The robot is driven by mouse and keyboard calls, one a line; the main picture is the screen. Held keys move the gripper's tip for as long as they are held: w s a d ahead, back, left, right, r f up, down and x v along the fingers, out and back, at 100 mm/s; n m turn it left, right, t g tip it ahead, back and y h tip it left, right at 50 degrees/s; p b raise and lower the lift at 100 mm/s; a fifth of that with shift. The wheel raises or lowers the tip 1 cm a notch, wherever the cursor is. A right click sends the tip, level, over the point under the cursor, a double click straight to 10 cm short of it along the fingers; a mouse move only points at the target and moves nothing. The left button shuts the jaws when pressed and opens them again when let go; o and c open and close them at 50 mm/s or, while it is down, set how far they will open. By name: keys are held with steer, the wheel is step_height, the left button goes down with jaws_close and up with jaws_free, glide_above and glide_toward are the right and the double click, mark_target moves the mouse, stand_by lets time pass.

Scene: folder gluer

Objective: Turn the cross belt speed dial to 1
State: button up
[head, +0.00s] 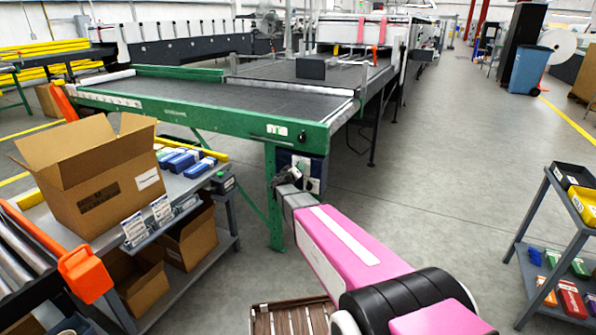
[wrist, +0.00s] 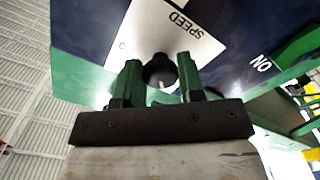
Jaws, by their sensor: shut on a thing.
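The speed dial (wrist: 159,67) is a round black knob on a white plate (wrist: 165,35) marked SPEED, which appears rotated in the wrist view. My gripper (wrist: 160,78) has its two green fingers on either side of the knob, shut on it. A pale mark shows low on the knob, but I cannot read its setting. In the head view, my gripper (head: 287,178) is at the dark control box (head: 313,165) under the corner of the green conveyor frame (head: 230,125). The dial is hidden there.
A shelf cart (head: 215,185) with an open carton (head: 95,170) stands left of the arm. Another cart (head: 550,230) with small boxes is at the right. A blue bin (head: 528,70) stands far right. The grey floor between the conveyor and right cart is clear.

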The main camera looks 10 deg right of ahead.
steer(key=shift+n, duration=3.6)
steer(key=o, duration=0.9)
steer(key=shift+s, duration=0.1)
steer(key=v, duration=1)
steer(key=shift+s+a, duration=0.25)
steer(key=shift+s, duration=0.05)
